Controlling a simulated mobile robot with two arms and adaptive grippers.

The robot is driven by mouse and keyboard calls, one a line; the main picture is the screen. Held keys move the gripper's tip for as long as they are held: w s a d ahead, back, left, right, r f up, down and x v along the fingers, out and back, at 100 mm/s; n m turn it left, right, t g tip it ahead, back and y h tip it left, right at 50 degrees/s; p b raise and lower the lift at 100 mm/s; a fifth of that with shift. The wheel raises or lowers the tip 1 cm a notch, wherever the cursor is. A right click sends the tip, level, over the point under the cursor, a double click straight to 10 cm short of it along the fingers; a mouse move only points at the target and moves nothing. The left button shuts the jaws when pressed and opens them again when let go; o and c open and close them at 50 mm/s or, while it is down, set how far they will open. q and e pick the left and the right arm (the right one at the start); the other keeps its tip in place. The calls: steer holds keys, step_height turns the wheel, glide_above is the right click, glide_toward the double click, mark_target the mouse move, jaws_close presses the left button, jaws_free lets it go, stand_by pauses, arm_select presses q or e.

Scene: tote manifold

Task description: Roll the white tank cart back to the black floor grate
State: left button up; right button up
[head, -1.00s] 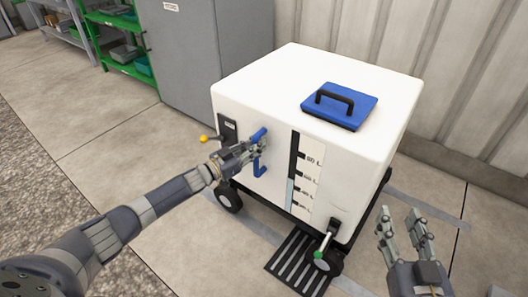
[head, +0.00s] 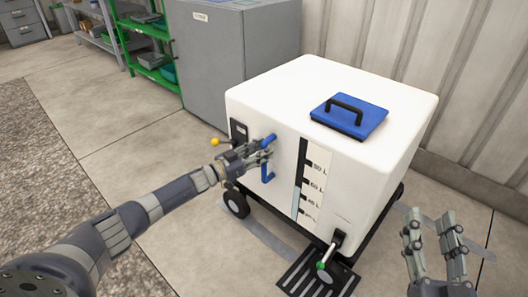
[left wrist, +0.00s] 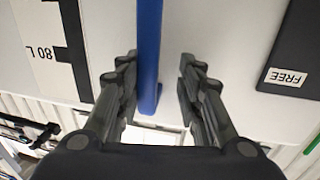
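The white tank cart (head: 268,115) stands upright on its dark wheeled frame, with a blue lid on top and a level scale on its front. The black floor grate (head: 300,276) shows at the cart's front right corner, partly under it and cut by the picture's lower edge. My left gripper (head: 266,150) is at the cart's blue front handle (head: 268,173). My right gripper (head: 432,236) is open and empty, right of the cart.
A green-tipped lever (head: 325,266) sticks out at the cart's lower front, and a yellow-knobbed one (head: 215,142) at its left. A grey cabinet (head: 250,60) and green shelf (head: 150,72) stand behind left. A ribbed wall (head: 410,60) is close behind. Floor at left is clear.

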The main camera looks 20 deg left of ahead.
arm_select(q)
steer(key=shift+d, duration=0.2)
steer(key=shift+s, duration=0.15)
steer(key=v, duration=1.2)
steer(key=shift+f, duration=0.1)
